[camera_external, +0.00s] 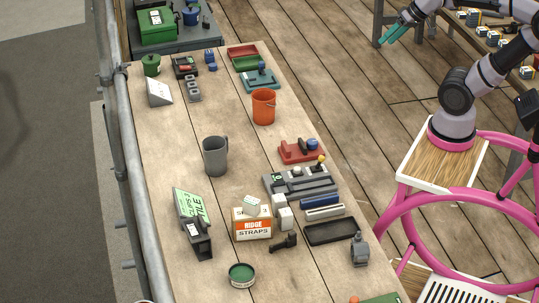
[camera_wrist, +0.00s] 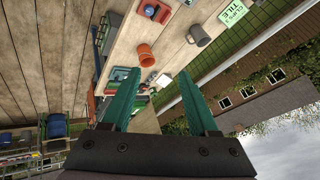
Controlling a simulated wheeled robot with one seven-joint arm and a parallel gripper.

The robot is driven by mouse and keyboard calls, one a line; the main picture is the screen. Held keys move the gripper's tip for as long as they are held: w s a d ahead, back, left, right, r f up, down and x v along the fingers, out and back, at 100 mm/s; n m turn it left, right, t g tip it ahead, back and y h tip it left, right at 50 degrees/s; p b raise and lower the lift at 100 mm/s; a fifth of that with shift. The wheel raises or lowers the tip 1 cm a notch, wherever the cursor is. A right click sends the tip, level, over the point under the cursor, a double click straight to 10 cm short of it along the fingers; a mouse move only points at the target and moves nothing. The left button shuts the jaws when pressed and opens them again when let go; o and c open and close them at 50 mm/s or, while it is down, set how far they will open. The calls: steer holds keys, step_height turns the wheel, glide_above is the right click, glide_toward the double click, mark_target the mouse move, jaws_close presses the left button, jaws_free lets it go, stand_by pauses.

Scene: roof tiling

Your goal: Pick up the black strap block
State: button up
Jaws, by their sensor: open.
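A small black block-like piece (camera_external: 284,242) lies on the long wooden table, just right of the orange-and-white box marked "RIDGE STRAPS" (camera_external: 253,224). It looks like the black strap block, but it is too small to be sure. I cannot make it out in the wrist view. My gripper (camera_external: 389,36) has teal fingers and is held high at the upper right of the external view, off the table's right side and far from the black piece. In the wrist view my gripper (camera_wrist: 158,75) is open, with nothing between its fingers.
Near the black piece are white blocks (camera_external: 284,218), a black tray (camera_external: 330,231), a grey block-like tool (camera_external: 360,250) and a green tin (camera_external: 241,275). A grey mug (camera_external: 215,156) and orange bucket (camera_external: 263,106) stand farther back. A metal rail (camera_external: 133,185) runs along the table's left edge.

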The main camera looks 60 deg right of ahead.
steer(key=w+a+f+n+y, duration=0.1)
steer(key=w+a+f+n, duration=0.55)
steer(key=w, duration=0.25)
steer(key=w+a+f+n, duration=0.6)
steer(key=w+a+n, duration=0.1)
steer(key=w+n, duration=0.15)
steer(key=w+a+f+n+t, duration=0.2)
steer(key=w+a+f+n, duration=0.1)
steer(key=a+f+n, duration=0.6)
steer(key=n+g+y, duration=0.2)
steer(key=n+y, duration=0.6)
steer(key=n, duration=1.9)
glide_toward(292, 239)
steer(key=shift+w+d+f, duration=0.25)
steer(key=shift+d, duration=0.3)
steer(key=shift+w+d+f, duration=0.25)
steer(key=shift+d, duration=0.3)
steer(key=shift+s+a+f, duration=0.15)
steer(key=shift+a+f, duration=0.05)
steer(key=shift+a, duration=0.05)
steer(key=x, duration=0.5)
steer(key=shift+a, duration=0.15)
steer(key=x, duration=0.5)
steer(key=shift+a+r, duration=0.2)
steer(key=shift+a, duration=0.1)
jaws_close()
